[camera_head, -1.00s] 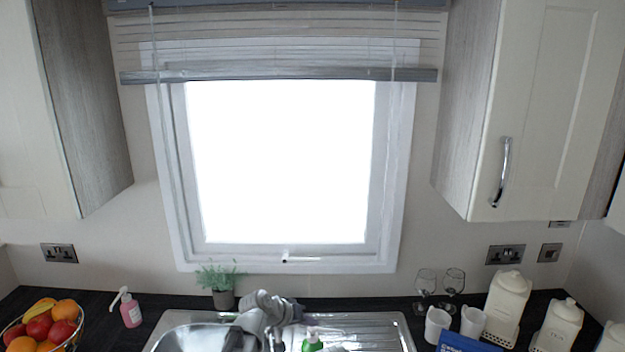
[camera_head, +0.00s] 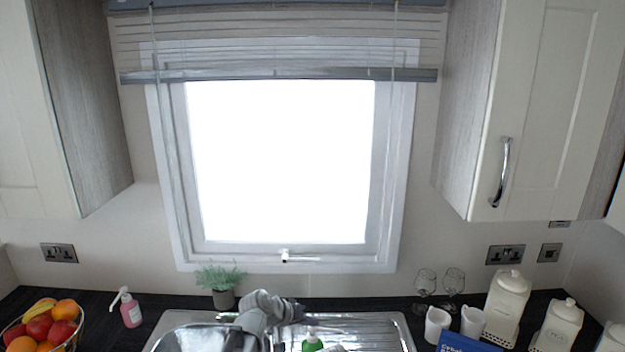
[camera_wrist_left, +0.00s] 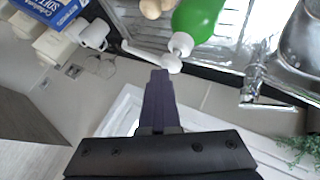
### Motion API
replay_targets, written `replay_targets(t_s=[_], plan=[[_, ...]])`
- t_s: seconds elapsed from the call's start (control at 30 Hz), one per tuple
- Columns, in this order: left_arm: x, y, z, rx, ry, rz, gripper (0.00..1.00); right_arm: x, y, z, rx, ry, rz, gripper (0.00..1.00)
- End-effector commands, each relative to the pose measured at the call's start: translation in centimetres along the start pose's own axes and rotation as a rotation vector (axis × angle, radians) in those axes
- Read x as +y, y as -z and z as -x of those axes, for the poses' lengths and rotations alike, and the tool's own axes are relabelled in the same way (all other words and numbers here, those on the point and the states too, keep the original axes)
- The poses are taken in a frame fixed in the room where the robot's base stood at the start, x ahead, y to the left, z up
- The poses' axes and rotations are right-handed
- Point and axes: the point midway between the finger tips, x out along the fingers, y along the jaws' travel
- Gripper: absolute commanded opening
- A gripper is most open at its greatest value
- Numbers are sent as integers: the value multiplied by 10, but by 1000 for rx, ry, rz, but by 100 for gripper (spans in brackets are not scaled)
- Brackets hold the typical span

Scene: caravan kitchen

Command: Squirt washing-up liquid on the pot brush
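The green washing-up liquid bottle (camera_head: 312,345) is at the bottom edge of the head view, at the sink, with only its upper part in frame. In the left wrist view the green bottle (camera_wrist_left: 200,17) has a white cap. My left gripper (camera_head: 322,325) is just behind the bottle in the head view. In the wrist view its purple fingers (camera_wrist_left: 160,76) look together and empty, pointing toward the cap with a small gap in the picture. A slim white piece (camera_wrist_left: 143,52) lies near the cap; I cannot tell whether it is the pot brush. My right gripper is not in view.
The steel sink (camera_head: 165,330) and its drainer (camera_head: 385,325) lie under the window. A potted plant (camera_head: 223,298) and pink soap bottle (camera_head: 131,312) stand left. Two wine glasses (camera_head: 453,281), white mugs (camera_head: 437,325), a blue box (camera_head: 462,344) and canisters (camera_head: 506,305) stand right.

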Motion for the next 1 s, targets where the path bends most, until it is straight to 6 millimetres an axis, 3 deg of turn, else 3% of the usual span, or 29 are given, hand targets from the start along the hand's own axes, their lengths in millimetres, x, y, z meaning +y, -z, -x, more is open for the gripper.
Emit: replay_targets(t_s=[0.53,1.0], plan=[[-6,-5,-7,-1,1,0,0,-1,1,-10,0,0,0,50],[-3,-2,-3,-1,1,-1,0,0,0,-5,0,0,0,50]])
